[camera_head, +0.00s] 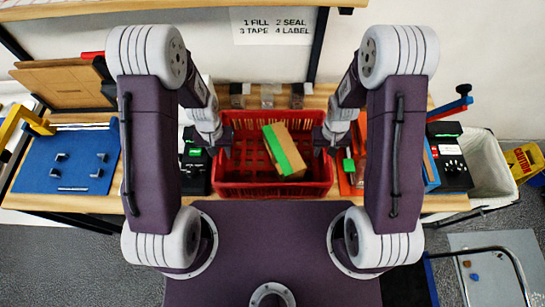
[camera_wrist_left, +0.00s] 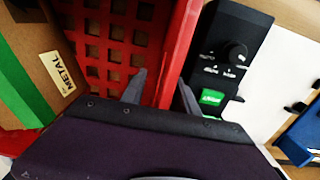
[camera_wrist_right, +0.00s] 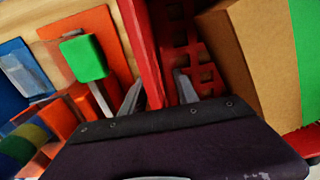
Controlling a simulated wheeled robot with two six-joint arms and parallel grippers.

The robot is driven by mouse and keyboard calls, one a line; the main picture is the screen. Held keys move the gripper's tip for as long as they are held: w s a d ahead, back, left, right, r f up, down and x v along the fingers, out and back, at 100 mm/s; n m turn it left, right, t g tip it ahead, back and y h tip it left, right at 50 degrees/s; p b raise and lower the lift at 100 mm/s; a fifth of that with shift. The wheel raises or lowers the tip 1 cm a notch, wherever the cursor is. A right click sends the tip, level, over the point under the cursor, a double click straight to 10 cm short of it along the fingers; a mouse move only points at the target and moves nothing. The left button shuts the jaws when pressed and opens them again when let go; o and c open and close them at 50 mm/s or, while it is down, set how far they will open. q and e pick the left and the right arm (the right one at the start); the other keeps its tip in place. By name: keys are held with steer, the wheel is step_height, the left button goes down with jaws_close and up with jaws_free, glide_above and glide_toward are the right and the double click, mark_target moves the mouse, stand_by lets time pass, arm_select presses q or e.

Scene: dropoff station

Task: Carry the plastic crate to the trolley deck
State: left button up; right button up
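The red plastic crate (camera_head: 270,191) stands on the wooden bench in front of me, with a brown box with a green stripe (camera_head: 285,150) tilted inside it. My left gripper (camera_head: 222,148) is at the crate's left wall. In the left wrist view its fingers (camera_wrist_left: 160,90) stand apart on either side of the red wall (camera_wrist_left: 183,40), with a gap visible. My right gripper (camera_head: 322,145) is at the right wall. In the right wrist view its fingers (camera_wrist_right: 158,92) also straddle the wall (camera_wrist_right: 143,45), apart. The grey trolley deck (camera_head: 500,270) is on the floor at lower right.
A black device with a green button (camera_head: 196,160) stands close left of the crate. A green-headed tool (camera_head: 349,166) lies on an orange piece at right. A blue mat (camera_head: 65,165) is far left. A white bin (camera_head: 485,165) and the trolley's dark handle (camera_head: 515,280) are at right.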

arm_select(q)
steer(key=shift+s, duration=0.1)
arm_select(e)
steer(key=shift+s, duration=0.1)
arm_select(q)
jaws_close()
arm_select(e)
jaws_close()
stand_by(1.0)
